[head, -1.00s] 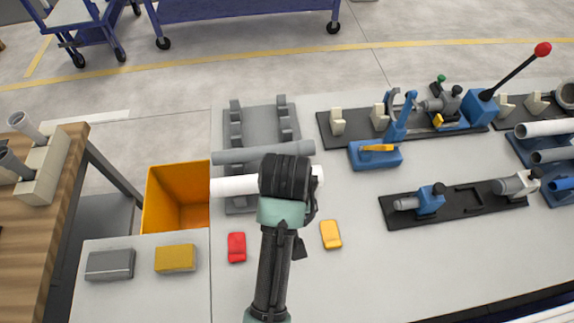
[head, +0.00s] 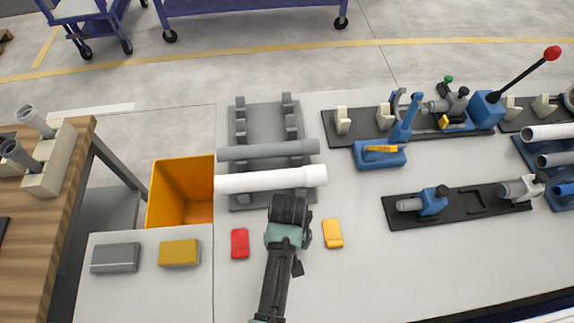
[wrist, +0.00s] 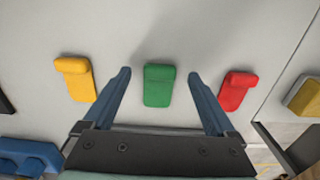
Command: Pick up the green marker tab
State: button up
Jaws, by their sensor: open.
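The green marker tab (wrist: 159,86) lies flat on the grey table in the wrist view, between and slightly beyond the spread fingers of my gripper (wrist: 160,80). The gripper is open and empty, with a finger to each side of the tab and clear gaps. Its height above the tab is hard to tell. In the head view my arm hides the green tab. The fingertips are hidden there too.
A yellow tab (head: 333,233) and a red tab (head: 240,243) flank my gripper. A rack (head: 240,200) bearing grey and white pipes stands behind it. An orange bin (head: 181,190) is at left. Black fixture plates with clamps (head: 432,202) are at right.

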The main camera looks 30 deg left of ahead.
jog(key=shift+w+f, duration=0.1)
jog(key=shift+f, duration=0.55)
jog(key=c, duration=1.4)
jog(key=shift+r, duration=0.1)
notch_tip(320, 180, up, 10)
